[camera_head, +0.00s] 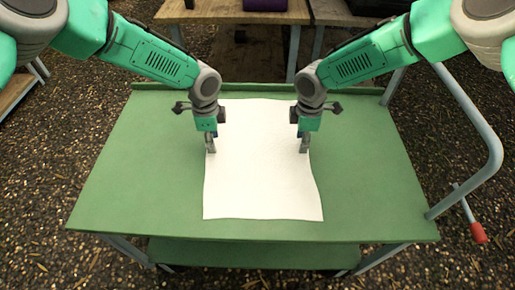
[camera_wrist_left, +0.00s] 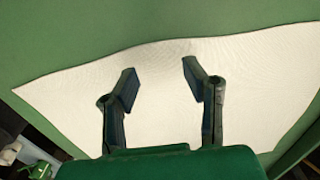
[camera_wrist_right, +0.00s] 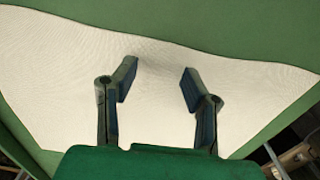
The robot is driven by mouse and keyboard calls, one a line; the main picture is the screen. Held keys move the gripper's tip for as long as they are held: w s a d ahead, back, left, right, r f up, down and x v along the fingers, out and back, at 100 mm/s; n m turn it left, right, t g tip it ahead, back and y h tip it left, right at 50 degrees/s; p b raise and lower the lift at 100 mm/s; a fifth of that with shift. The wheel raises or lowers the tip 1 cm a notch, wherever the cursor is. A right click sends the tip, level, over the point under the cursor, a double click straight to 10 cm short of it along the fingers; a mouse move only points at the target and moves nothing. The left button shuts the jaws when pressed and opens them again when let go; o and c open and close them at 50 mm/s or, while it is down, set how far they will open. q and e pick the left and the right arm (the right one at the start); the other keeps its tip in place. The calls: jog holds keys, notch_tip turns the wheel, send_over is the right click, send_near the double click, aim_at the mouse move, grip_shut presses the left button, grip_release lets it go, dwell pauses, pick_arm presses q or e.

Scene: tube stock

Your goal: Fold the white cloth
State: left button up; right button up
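The white cloth (camera_head: 262,180) lies spread out and unfolded on the green table (camera_head: 140,165). Its edges are slightly wavy. My left gripper (camera_head: 211,150) is over the cloth's left edge, and my right gripper (camera_head: 304,150) is over its right edge. Both point down, about midway along the cloth. In the left wrist view, the left gripper's fingers (camera_wrist_left: 160,80) are apart with white cloth (camera_wrist_left: 165,110) behind them. In the right wrist view, the right gripper's fingers (camera_wrist_right: 158,80) are also apart above the cloth (camera_wrist_right: 155,115). Neither holds anything. Contact with the cloth cannot be told.
The green tabletop is clear on both sides of the cloth. A raised lip (camera_head: 350,90) runs along its back edge. A grey handle rail with a red grip (camera_head: 478,232) is at the right. Wooden tables (camera_head: 235,15) stand behind.

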pick_arm(q)
jog(key=shift+d+f, duration=0.1)
jog(key=shift+f, duration=0.45)
pick_arm(e)
jog(key=shift+f, duration=0.6)
pick_arm(q)
jog(key=shift+d+f, duration=0.1)
jog(key=shift+f, duration=0.1)
pick_arm(e)
jog(key=shift+d+f, duration=0.2)
jog(key=shift+f, duration=0.05)
pick_arm(q)
jog(key=shift+d+f, duration=0.1)
jog(key=shift+d, duration=0.15)
pick_arm(e)
jog(key=shift+d+f, duration=0.15)
jog(key=shift+d, duration=0.05)
pick_arm(q)
jog(key=shift+a+f, duration=0.15)
jog(key=shift+a, duration=0.15)
pick_arm(e)
jog(key=shift+a, duration=0.25)
